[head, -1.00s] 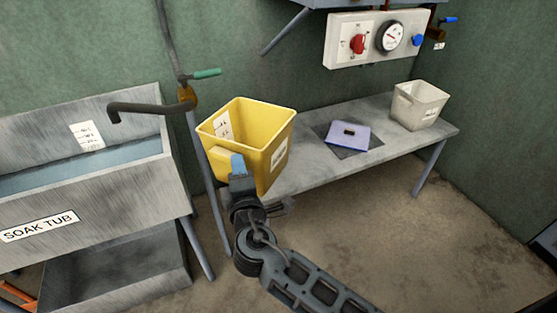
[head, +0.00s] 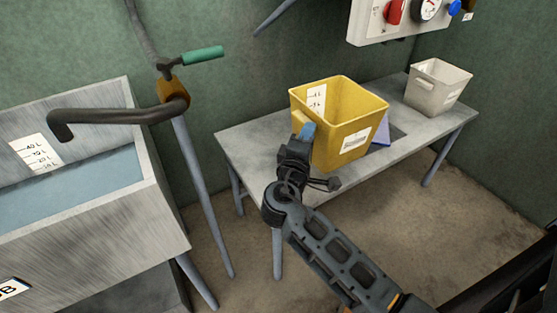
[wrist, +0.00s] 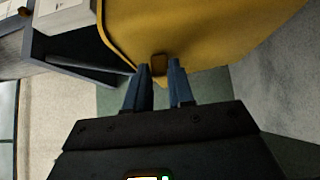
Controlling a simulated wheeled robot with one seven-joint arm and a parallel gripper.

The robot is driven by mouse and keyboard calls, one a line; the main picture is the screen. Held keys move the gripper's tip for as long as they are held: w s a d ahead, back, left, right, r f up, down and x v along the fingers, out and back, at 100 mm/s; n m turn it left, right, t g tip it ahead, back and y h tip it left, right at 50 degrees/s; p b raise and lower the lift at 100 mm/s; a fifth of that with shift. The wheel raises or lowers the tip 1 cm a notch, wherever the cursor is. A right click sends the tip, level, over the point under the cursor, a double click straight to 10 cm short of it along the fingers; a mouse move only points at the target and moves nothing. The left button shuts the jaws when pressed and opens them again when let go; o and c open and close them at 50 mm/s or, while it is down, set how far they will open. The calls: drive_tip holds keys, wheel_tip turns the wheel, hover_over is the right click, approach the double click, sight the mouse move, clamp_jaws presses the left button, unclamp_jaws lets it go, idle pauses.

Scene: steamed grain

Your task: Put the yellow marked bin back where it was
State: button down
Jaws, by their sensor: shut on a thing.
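The yellow bin (head: 352,132) is upright and looks empty, with a white scale label inside and a white label on its outer wall. My gripper (head: 303,130) is shut on the yellow bin at its near left side. In the wrist view, my gripper's blue fingers (wrist: 158,85) close on a small tab at the yellow bin's edge (wrist: 215,30). The bin shows in front of the grey bench (head: 250,148); I cannot tell whether it touches the bench top. It hides most of a blue-purple lid (head: 381,132) on a dark square.
A pale bin (head: 437,86) stands at the bench's right end. The soak tub (head: 150,215) is at left, with a dark tap pipe (head: 115,112) and green handle (head: 203,54) between it and the bench. A gauge panel (head: 395,18) hangs above.

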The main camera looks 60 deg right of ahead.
drive_tip(key=w+a+f+b, duration=0.1)
drive_tip(key=w+f, duration=0.9)
drive_tip(key=w, duration=0.1)
drive_tip(key=shift+a+f+b, duration=0.3)
drive_tip(key=shift+a+b, duration=0.05)
drive_tip(key=c, duration=1)
unclamp_jaws()
drive_tip(key=shift+a, duration=0.1)
